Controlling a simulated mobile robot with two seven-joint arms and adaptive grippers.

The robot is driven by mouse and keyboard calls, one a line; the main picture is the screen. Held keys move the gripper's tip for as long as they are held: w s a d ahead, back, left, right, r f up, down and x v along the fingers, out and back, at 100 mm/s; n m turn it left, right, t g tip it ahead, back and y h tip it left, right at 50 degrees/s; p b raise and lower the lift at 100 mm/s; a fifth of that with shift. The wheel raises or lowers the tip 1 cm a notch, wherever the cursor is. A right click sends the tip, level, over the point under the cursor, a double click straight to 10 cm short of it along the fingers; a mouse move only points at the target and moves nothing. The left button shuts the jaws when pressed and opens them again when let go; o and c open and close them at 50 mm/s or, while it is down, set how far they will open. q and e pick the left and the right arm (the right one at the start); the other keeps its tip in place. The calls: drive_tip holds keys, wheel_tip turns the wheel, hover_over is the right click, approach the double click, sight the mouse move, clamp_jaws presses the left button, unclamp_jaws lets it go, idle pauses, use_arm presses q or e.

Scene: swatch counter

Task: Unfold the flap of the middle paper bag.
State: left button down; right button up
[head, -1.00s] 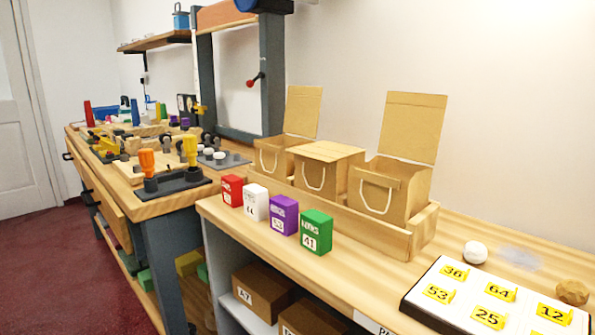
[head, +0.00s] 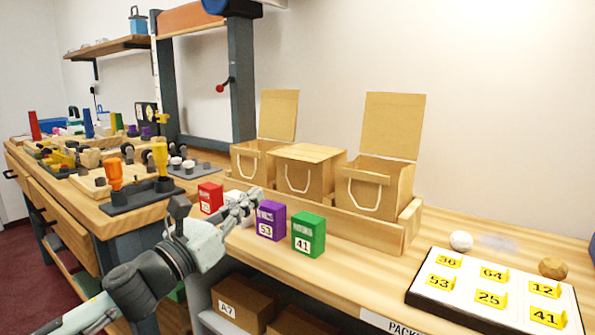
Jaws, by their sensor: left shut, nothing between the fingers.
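Three brown paper bags stand in a row in a wooden holder (head: 371,228). The middle bag (head: 296,178) has its flap (head: 309,152) folded down flat over its top, and a white string handle hangs on its front. The left bag (head: 245,164) and the right bag (head: 372,190) have their flaps standing up. My left gripper (head: 252,198) is shut and empty, in front of the holder and below the left and middle bags, apart from the middle bag's flap. It hides most of the white box. My right gripper is not in view.
Red (head: 210,198), purple (head: 270,220) and green (head: 308,234) boxes stand along the counter front. A numbered board (head: 493,291), a white ball (head: 461,241) and a brown ball (head: 552,268) are at the right. A cluttered workbench (head: 128,214) is at the left.

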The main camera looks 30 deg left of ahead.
use_arm(q)
approach(308, 152)
drive_tip(key=shift+f+x, duration=0.2)
drive_tip(key=shift+x, duration=0.8)
drive_tip(key=shift+a+f+m+h+p, duration=0.1)
drive_tip(key=shift+f+m+h+p, duration=0.05)
drive_tip(key=shift+m+h+p, duration=0.3)
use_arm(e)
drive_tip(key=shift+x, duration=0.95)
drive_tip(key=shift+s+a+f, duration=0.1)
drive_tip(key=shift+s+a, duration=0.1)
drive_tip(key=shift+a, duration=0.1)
use_arm(q)
drive_tip(key=shift+w+a, duration=0.1)
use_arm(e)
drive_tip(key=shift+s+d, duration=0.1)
